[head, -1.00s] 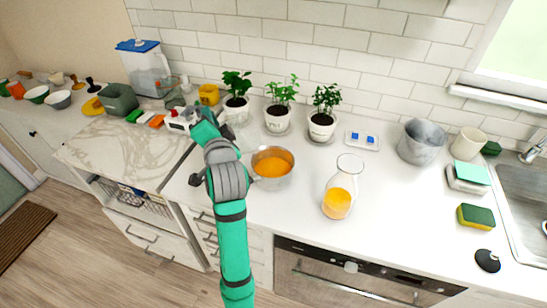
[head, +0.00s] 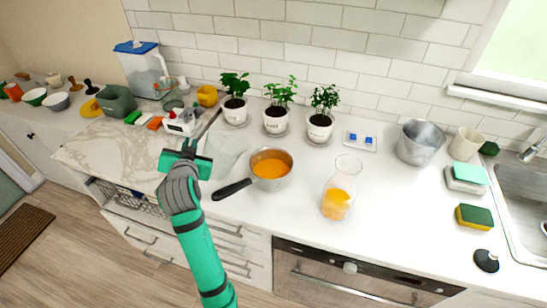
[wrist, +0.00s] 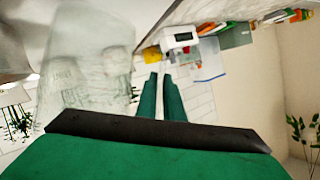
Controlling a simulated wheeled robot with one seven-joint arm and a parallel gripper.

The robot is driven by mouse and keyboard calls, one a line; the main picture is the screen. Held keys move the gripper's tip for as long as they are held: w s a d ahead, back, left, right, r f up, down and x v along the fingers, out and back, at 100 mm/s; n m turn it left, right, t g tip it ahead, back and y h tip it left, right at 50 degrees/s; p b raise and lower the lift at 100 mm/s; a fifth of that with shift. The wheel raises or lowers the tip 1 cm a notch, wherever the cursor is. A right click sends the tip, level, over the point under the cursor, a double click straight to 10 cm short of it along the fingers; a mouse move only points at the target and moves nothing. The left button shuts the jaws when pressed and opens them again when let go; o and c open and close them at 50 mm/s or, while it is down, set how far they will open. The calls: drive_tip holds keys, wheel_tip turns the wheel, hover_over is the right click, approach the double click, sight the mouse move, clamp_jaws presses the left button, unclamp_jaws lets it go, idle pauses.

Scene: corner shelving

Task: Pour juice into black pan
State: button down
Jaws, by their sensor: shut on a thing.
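A grey pan (head: 286,180) with a black handle (head: 231,189) stands on the white counter, with orange liquid (head: 268,168) inside. A clear glass carafe (head: 337,201) with orange juice in its lower part stands upright to its right. My gripper (head: 188,148) is left of the pan, above the counter, with its fingers close together. A clear, seemingly empty glass vessel (head: 227,162) shows faintly between my gripper and the pan. In the wrist view the glass (wrist: 85,85) is beside my fingers (wrist: 160,95); my gripper appears shut on it, but the contact is unclear.
Three potted plants (head: 276,120) line the wall behind the pan. A grey pot (head: 420,143), a mug (head: 465,143) and a sponge (head: 474,217) stand to the right, near the sink (head: 520,190). The counter in front of the carafe is clear.

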drive_tip(key=f, duration=0.1)
drive_tip(key=a+f+n+h, duration=0.1)
drive_tip(key=f+n, duration=0.1)
drive_tip(key=shift+w+a+f+h, duration=0.1)
drive_tip(key=shift+w+a+h, duration=0.05)
drive_tip(key=shift+a+h, duration=0.25)
drive_tip(key=shift+w+a+f+n+h, duration=0.15)
drive_tip(key=shift+f+n+h, duration=0.25)
drive_tip(key=shift+f, duration=0.5)
drive_tip(key=shift+w+f+n, duration=0.15)
drive_tip(key=shift+f+n, duration=0.05)
drive_tip(key=shift+n, duration=0.1)
